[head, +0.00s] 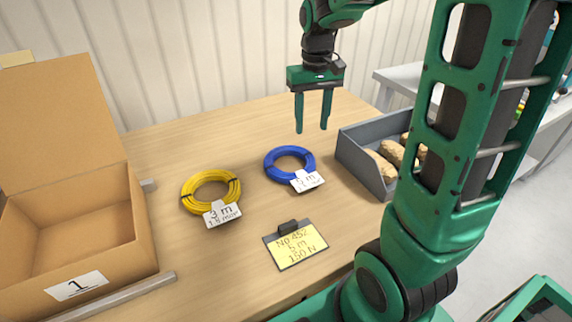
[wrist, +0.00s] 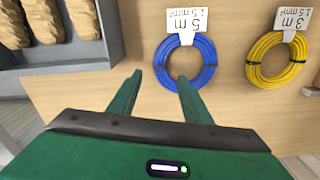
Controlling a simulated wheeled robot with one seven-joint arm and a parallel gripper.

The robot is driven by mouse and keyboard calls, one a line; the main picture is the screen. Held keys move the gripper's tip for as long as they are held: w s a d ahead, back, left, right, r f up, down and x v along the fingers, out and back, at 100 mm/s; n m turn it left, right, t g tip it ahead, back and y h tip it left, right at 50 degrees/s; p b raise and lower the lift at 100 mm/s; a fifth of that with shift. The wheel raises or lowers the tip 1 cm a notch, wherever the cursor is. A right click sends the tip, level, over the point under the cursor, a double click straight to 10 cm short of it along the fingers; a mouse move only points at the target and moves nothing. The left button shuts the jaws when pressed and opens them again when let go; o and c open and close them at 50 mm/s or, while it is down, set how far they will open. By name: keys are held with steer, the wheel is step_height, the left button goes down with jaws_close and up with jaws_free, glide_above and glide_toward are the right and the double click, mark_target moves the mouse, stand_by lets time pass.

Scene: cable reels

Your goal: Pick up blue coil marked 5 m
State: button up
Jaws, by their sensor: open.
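The blue coil (head: 272,164) lies flat on the wooden table, with a white tag reading 5 m (head: 308,181) on its near right side. In the wrist view the blue coil (wrist: 208,72) lies ahead of the fingertips, its tag (wrist: 187,20) upside down at the top. My gripper (head: 312,131) is open and empty, above the table at the far side of the coil and apart from it. In the wrist view the two green fingers of my gripper (wrist: 160,77) are spread, pointing toward the coil.
A yellow coil (head: 187,194) tagged 3 m lies to the left. A yellow card (head: 297,247) lies in front. A cardboard box (head: 132,235) marked 1 stands at left, by a metal bar (head: 125,297). A grey bin (head: 357,165) with brown lumps stands at right.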

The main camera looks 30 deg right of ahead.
glide_above(309, 156)
steer(key=f, duration=0.5)
steer(key=shift+w+f, duration=0.3)
steer(key=shift+w, duration=0.1)
steer(key=shift+s+f, duration=0.2)
steer(key=shift+f, duration=1.15)
steer(key=shift+s+f, duration=0.15)
steer(key=shift+f, duration=1.15)
jaws_close()
